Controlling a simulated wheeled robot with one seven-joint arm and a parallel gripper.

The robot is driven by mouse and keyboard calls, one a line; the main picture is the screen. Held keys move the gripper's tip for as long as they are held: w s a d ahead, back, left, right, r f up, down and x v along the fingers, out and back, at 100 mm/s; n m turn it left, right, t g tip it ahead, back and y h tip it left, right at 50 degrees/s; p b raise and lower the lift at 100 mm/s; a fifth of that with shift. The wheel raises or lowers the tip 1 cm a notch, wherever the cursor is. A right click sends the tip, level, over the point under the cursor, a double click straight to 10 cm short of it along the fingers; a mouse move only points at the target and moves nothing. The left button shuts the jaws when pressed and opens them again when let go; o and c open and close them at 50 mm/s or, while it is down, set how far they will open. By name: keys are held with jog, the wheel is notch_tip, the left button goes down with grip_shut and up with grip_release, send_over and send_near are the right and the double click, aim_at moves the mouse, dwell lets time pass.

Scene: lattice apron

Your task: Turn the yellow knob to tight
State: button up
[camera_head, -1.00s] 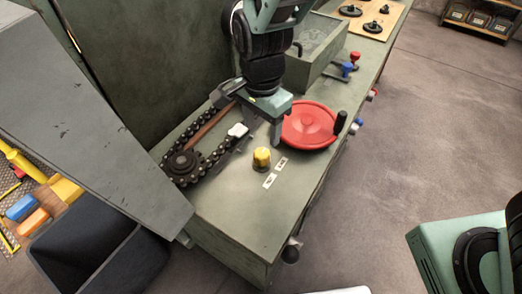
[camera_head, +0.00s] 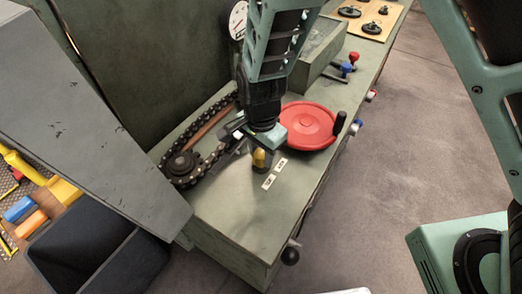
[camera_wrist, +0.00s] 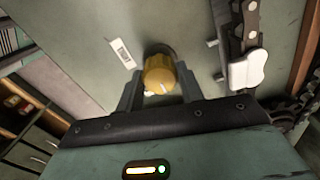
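The yellow knob (camera_head: 259,160) stands on the green bench top, partly hidden under my gripper. In the wrist view the yellow knob (camera_wrist: 159,72) shows from above, with a pale mark on its lower edge. My gripper (camera_head: 259,151) is pointed down over it. In the wrist view my gripper (camera_wrist: 160,84) is open, one finger on each side of the knob, with narrow gaps that look clear of it. Two small white labels, one nearer (camera_head: 268,181) and one farther (camera_head: 281,162), lie beside the knob; their print is too small to read.
A red handwheel (camera_head: 308,124) with a black handle sits just right of my gripper. A black chain and sprocket (camera_head: 183,164) lie to the left. A white-ended clamp part (camera_wrist: 247,69) is close to the right finger in the wrist view. A green box (camera_head: 318,52) stands behind.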

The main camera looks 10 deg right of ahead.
jog(key=shift+c, duration=1.3)
